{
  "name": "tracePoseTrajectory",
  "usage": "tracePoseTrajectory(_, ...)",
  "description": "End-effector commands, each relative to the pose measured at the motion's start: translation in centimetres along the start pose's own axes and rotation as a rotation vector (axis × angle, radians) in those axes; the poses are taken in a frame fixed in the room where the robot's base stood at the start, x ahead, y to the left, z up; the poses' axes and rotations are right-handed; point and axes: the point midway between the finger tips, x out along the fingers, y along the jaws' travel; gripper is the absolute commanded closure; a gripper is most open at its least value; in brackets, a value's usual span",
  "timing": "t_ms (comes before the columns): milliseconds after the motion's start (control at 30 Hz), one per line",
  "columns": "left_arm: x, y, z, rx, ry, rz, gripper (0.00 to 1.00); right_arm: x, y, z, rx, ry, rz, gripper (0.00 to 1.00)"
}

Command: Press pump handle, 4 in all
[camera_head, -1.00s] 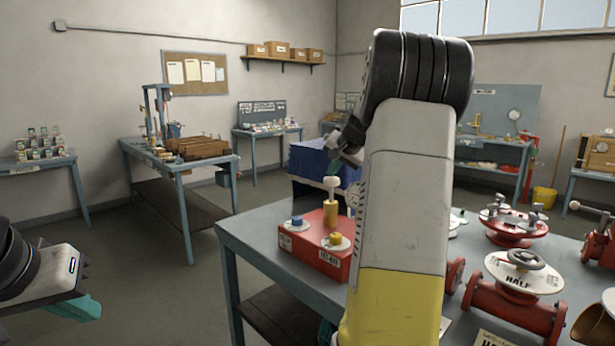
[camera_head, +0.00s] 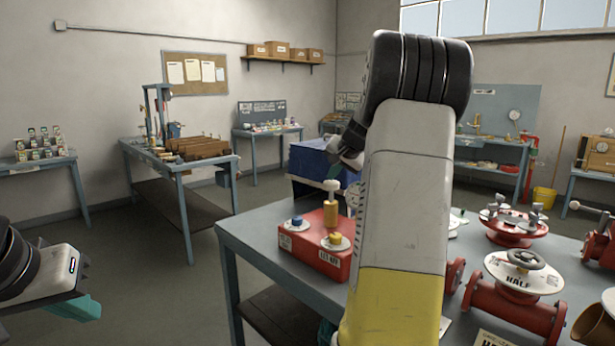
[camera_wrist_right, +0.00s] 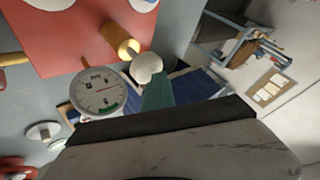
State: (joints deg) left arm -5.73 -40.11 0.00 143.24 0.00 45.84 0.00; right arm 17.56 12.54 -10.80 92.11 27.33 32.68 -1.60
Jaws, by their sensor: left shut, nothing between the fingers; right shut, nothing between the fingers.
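The pump on the red box (camera_head: 313,248) has an upright brass cylinder (camera_head: 330,214) topped by a white round handle knob (camera_head: 331,186). In the right wrist view the knob (camera_wrist_right: 147,68) sits at the tip of my right gripper's teal fingers (camera_wrist_right: 157,92). My right gripper (camera_head: 335,172) is shut and empty, just above the knob; it looks to be at or touching it, but the contact is partly hidden. A round white gauge (camera_wrist_right: 98,92) stands beside the pump, mostly behind my right arm in the head view. My left gripper (camera_head: 78,309) is shut and empty at lower left, far from the pump.
The red box also bears a blue knob (camera_head: 297,220) and a yellow knob (camera_head: 336,238) on white discs. Red valves with a "HALF" plate (camera_head: 517,283) stand to the right on the grey table (camera_head: 245,225). My right arm hides the table's middle.

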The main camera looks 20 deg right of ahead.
Motion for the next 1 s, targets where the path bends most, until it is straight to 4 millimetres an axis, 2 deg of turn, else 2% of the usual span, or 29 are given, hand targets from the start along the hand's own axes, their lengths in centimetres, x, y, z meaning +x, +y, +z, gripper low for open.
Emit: tracePoseTrajectory(1000,0.00,0.00,0.00,0.000,0.000,0.000,1.00,1.00,0.75,0.80,0.000,-0.005,0.002,1.00)
